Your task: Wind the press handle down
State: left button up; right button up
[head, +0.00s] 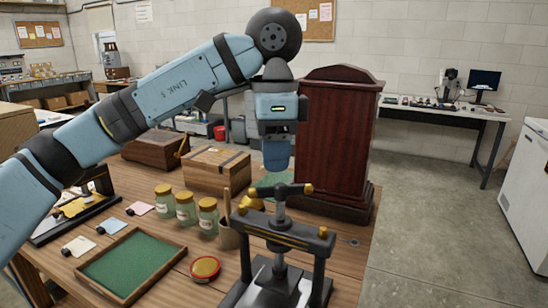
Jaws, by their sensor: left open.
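The press (287,236) is a dark metal frame with two posts and a crossbeam with brass strips, standing at the front of the wooden table. Its handle (281,191) is a dark horizontal bar on top of a vertical screw, with brass knobs at its ends. My left gripper (276,165) points down, behind or above the handle, and appears apart from it. It is open and nothing shows between its fingers, though they overlap in this view. The lower part of the press is cut off by the picture's bottom edge. My right gripper is not in view.
A tall dark-red wooden cabinet (340,130) stands close behind and right of the press. Left of it are lidded jars (208,217), a green-lined tray (133,264), a small red-rimmed tin (205,268) and wooden boxes (216,170). Open floor (430,230) lies right of the table.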

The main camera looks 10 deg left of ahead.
aim_at(274, 187)
pick_arm(q)
notch_tip(274, 187, up, 8)
jog(key=p, duration=0.6)
jog(key=shift+f+p, duration=0.2)
jog(key=shift+p, duration=0.15)
